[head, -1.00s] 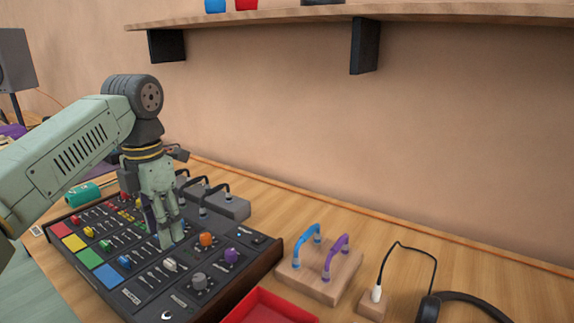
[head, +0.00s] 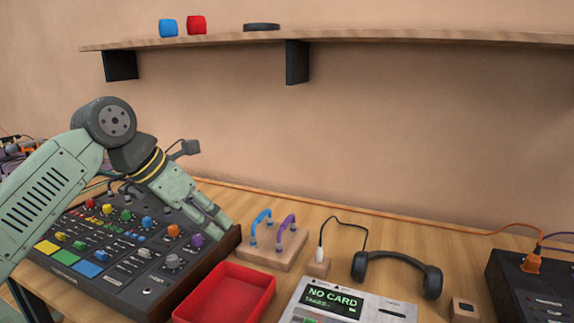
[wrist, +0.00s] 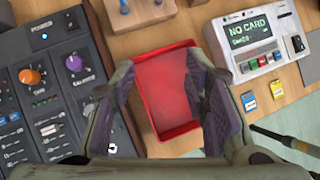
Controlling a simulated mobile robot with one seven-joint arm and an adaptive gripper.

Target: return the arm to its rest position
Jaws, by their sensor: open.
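My green arm reaches in from the left of the head view. My gripper (head: 225,226) is tilted down and to the right, above the right end of the black mixer panel (head: 120,285). In the wrist view my gripper (wrist: 172,100) has its two fingers wide apart with nothing held between them. The red tray (wrist: 155,132) shows between and beyond the fingers and looks empty. The tray (head: 268,276) lies to the right of the mixer in the head view.
A wooden block with blue and purple loops (head: 298,247), headphones (head: 385,258) and a device reading "NO CARD" (head: 318,314) stand right of the mixer. A wall shelf (head: 350,38) holds blue and red cubes. Wall space between shelf and table is clear.

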